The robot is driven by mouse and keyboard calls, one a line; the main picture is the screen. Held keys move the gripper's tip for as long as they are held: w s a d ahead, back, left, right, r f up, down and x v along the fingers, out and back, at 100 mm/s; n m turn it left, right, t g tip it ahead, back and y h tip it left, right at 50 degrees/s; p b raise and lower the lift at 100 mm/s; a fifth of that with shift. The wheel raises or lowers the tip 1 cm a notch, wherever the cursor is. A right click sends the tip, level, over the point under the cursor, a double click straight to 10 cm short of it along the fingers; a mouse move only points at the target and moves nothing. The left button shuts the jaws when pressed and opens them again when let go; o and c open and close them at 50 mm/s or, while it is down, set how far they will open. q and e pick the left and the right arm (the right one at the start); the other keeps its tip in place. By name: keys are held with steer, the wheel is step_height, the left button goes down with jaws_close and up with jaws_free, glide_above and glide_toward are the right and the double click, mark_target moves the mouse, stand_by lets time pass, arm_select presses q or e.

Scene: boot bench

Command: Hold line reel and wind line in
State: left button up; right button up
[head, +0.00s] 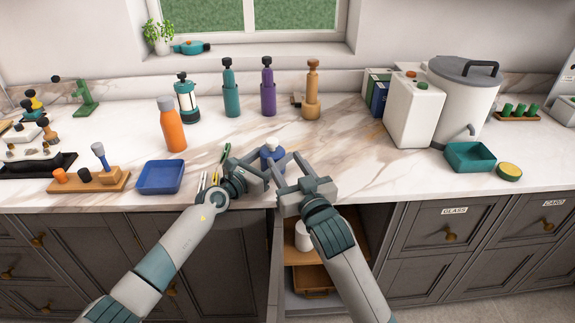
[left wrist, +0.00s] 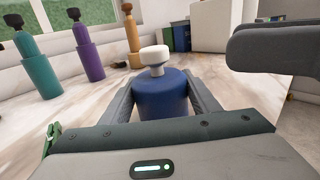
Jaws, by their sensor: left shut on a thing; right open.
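The line reel is a blue drum with a white knob on top. It stands upright on the marble counter near the front edge, in the middle of the head view (head: 272,155). The reel (left wrist: 163,98) also shows in the left wrist view, between the two fingers. My left gripper (head: 262,168) is shut on the blue drum from its left side. My right gripper (head: 288,168) is open, close to the right of the reel, with its fingers pointing toward it. One dark finger of it shows at the upper right of the left wrist view. No line can be made out.
A blue tray (head: 160,177) and an orange bottle (head: 171,125) stand to the left. Teal (head: 231,92), purple (head: 268,90) and tan (head: 312,92) bottles stand behind. A white box (head: 413,112) and teal bin (head: 470,157) are right. Open counter lies right of the reel.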

stand_by(0.4)
arm_select(q)
steer(key=o, duration=1.3)
steer(key=v, duration=1.2)
